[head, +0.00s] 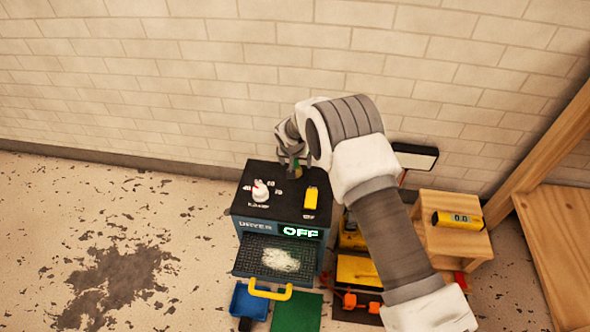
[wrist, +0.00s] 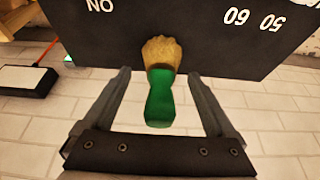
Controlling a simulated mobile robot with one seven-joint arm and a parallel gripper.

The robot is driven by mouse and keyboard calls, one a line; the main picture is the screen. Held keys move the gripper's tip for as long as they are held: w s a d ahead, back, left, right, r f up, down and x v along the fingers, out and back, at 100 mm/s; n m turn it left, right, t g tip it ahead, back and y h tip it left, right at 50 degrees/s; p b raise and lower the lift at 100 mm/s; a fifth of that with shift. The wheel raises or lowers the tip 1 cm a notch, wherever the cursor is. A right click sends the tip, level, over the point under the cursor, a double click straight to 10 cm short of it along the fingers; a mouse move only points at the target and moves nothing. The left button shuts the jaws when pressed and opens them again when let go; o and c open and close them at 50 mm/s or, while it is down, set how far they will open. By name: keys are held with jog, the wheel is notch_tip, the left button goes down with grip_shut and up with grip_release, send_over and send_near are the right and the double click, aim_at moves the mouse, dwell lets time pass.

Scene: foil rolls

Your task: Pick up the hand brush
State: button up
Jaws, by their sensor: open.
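The hand brush (wrist: 160,98) has a green handle and tan bristles. In the wrist view its bristle end lies against the dryer's dark top, and the handle sticks out past the edge. My gripper (wrist: 160,77) is open, with one finger on each side of the brush and a visible gap to both. In the head view my gripper (head: 292,165) is at the back of the dryer's top. There my arm and gripper mostly hide the brush.
A wooden stand (head: 455,240) is at right. The brick wall is close behind.

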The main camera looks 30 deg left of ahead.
jog(key=shift+w+f, duration=0.1)
jog(key=shift+f, duration=0.05)
grip_shut()
dwell(0.4)
